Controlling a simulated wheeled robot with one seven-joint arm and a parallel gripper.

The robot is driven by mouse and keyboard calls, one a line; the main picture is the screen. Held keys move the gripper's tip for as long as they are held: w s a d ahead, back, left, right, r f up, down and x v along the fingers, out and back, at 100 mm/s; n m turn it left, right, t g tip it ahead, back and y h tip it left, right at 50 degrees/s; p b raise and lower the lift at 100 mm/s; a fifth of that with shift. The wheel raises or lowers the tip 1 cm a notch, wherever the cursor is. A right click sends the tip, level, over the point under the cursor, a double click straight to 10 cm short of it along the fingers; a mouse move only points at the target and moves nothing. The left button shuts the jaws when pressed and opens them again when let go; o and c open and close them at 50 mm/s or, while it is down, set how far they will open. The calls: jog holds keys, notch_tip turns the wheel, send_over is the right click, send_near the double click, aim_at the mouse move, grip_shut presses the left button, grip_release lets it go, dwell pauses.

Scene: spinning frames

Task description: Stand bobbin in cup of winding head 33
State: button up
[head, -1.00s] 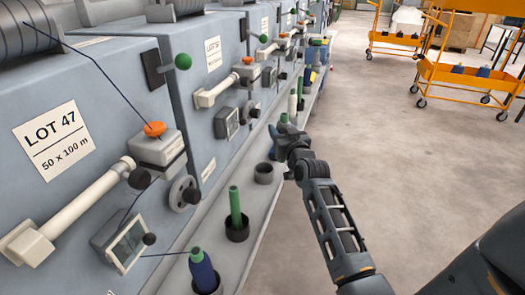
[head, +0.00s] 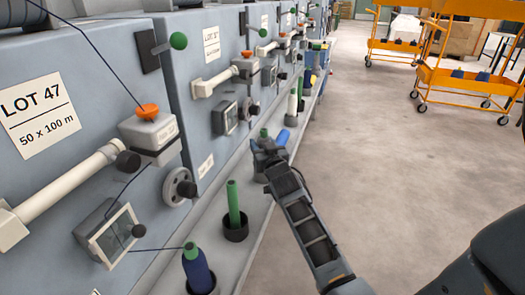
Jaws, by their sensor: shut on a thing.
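My gripper (head: 268,150) is shut on a bobbin whose green top (head: 264,132) shows above the fingers. It is over the ledge along the winding heads, where an open dark cup stood in the earlier view. My gripper and arm hide that cup now, so I cannot tell whether the bobbin's foot is in it or above it. The bobbin looks roughly upright. A blue patch (head: 283,137) shows beside the gripper; I cannot tell what it belongs to. The head numbers are too small to read.
A bare green bobbin (head: 234,203) stands in a dark cup (head: 236,232) nearer me. A blue-wound bobbin (head: 197,272) stands closer still. More bobbins, including a white one (head: 292,106), line the ledge beyond.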

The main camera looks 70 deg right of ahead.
jog(key=shift+f, duration=0.25)
jog(key=shift+f+b, duration=0.25)
jog(key=shift+b, duration=0.05)
jog(key=o, duration=1.1)
jog(key=shift+r, duration=0.15)
jog(key=shift+r+p, duration=0.2)
jog(key=shift+p, duration=0.15)
jog(key=shift+s+a, duration=0.15)
jog(key=shift+a, duration=0.1)
jog(key=v, duration=1.1)
jog(key=shift+s+a+p, duration=0.15)
jog(key=shift+p, duration=0.25)
